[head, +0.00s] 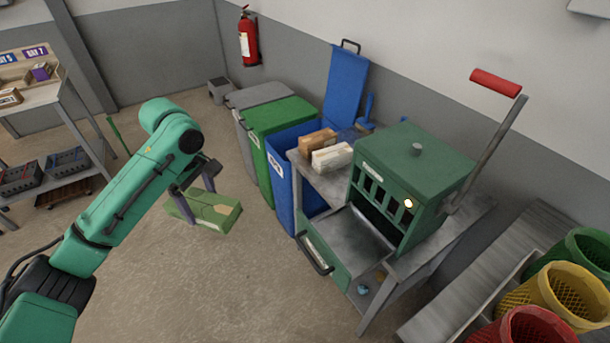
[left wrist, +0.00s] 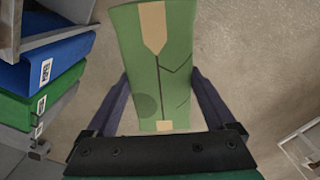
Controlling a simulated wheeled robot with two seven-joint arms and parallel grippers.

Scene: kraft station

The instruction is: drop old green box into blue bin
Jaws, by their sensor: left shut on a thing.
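The old green box (head: 210,212) has tan tape on it and dark crease-like lines. My left gripper (head: 192,200) is shut on it, with a finger on each side, and holds it up over the floor. In the left wrist view the box (left wrist: 155,70) fills the middle between the two fingers (left wrist: 162,108). The blue bin (head: 285,180) stands to the right of the box, its lid raised against the wall. The bin also shows at the upper left of the left wrist view (left wrist: 45,70). The box is outside the bin, apart from it. My right gripper is not in view.
A green bin (head: 262,150) and a grey bin (head: 245,105) stand beside the blue one. Right of it is a metal table (head: 325,180) with a brown box (head: 318,140), a white box (head: 332,157) and a green machine (head: 410,180). Open floor lies below the held box.

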